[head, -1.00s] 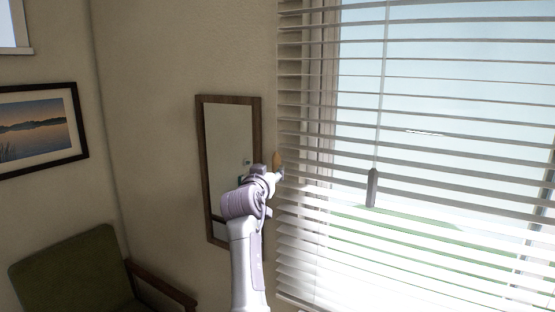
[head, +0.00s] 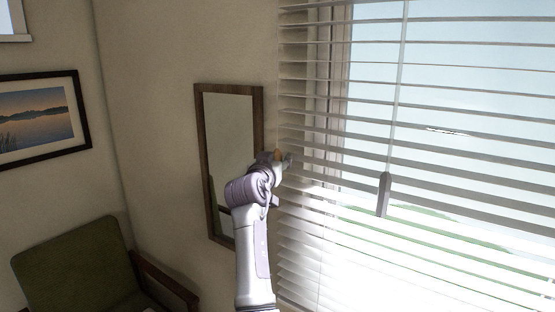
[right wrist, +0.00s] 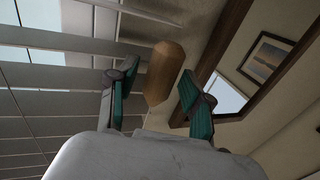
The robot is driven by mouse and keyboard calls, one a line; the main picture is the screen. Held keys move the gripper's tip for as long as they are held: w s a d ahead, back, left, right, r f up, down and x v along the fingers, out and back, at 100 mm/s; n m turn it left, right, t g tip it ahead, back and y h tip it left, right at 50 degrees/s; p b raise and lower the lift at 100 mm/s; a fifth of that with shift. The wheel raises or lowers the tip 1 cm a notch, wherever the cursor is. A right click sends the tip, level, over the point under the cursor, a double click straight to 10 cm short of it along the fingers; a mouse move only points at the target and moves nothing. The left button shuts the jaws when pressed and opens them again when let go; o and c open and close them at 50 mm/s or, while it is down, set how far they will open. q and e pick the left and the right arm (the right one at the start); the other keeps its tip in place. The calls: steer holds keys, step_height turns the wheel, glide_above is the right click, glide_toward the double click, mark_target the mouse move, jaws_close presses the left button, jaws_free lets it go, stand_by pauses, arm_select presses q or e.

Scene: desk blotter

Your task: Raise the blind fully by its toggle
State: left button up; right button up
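The blind (head: 420,120) hangs over the window with its pale slats spread from top to bottom of the head view. Its wooden, tan toggle (head: 278,154) hangs at the blind's left edge, and shows in the right wrist view (right wrist: 165,72). My right gripper (head: 282,161) is at the toggle. In the right wrist view its two teal-padded fingers are apart, one on each side of the toggle, with a visible gap on both sides. The toggle's cord is hard to make out. My left gripper is not in view.
A wood-framed mirror (head: 229,130) hangs on the wall just left of my right arm. A grey wand (head: 383,194) hangs in front of the slats. A green chair (head: 75,265) stands at lower left, below a framed picture (head: 35,120).

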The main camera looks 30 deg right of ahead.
steer(key=shift+d, duration=0.1)
jaws_close()
steer(key=shift+f, duration=0.1)
